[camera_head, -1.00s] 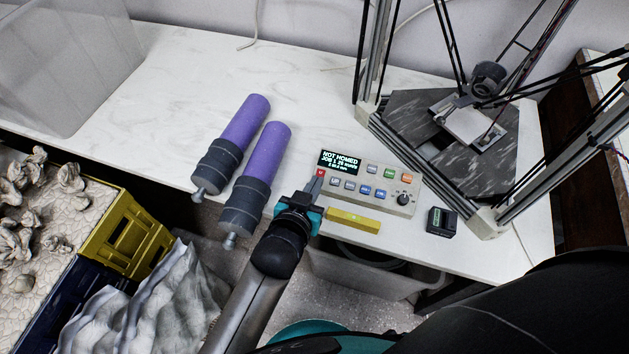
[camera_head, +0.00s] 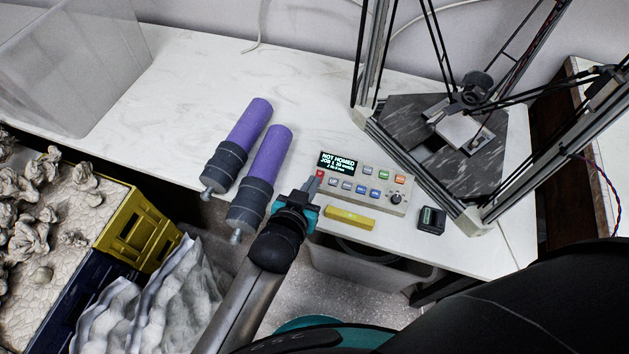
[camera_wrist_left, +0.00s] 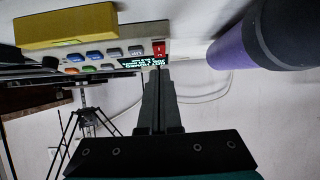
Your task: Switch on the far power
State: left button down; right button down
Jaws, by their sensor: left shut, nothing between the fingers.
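The beige control box (camera_head: 364,189) stands on the white bench, with a small lit screen (camera_head: 338,164) reading "NOT HOMED", several coloured buttons and a black knob. A red switch (camera_head: 320,174) sits at its left end below the screen; it also shows in the left wrist view (camera_wrist_left: 158,48). My left gripper (camera_head: 313,184) is shut and empty, its tips close by the red switch. In the left wrist view the shut fingers (camera_wrist_left: 159,72) point toward the switch; I cannot tell whether they touch it. My right gripper is not in view.
A yellow bar (camera_head: 349,218) lies in front of the box, and a small black block (camera_head: 431,220) to its right. Two purple-and-grey cylinders (camera_head: 270,160) lie left of the gripper. A delta machine (camera_head: 445,135) stands behind right.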

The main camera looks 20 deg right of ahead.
pick_arm(q)
jog(key=p+v, duration=0.3)
jog(key=v, duration=0.7)
jog(key=shift+s+a+f, duration=0.2)
jog(key=shift+s+a, duration=0.05)
jog(key=shift+s, duration=0.05)
jog(key=s+a+f+n+g+y, duration=0.1)
jog(key=s+a+f+y, duration=0.2)
jog(key=f, duration=0.4)
jog(key=s+a+f+g, duration=0.2)
jog(key=a+f, duration=0.4)
jog(key=f, duration=0.2)
jog(key=s+a+f+n+g+y, duration=0.1)
jog(key=s+a+f+y, duration=0.2)
jog(key=f, duration=0.4)
jog(key=s+a+f+g, duration=0.1)
jog(key=s+a+f, duration=0.2)
jog(key=s, duration=0.3)
jog(key=s+a+f+n+g+b, duration=0.1)
jog(key=s+a+f+g, duration=0.1)
jog(key=s+a+f, duration=0.2)
jog(key=s+a+f+n+g+y, duration=0.1)
jog(key=s+a+f+g, duration=0.1)
jog(key=s, duration=0.6)
jog(key=shift+s+a+f, duration=0.15)
jog(key=shift+a+f, duration=0.7)
jog(key=shift+f, duration=0.05)
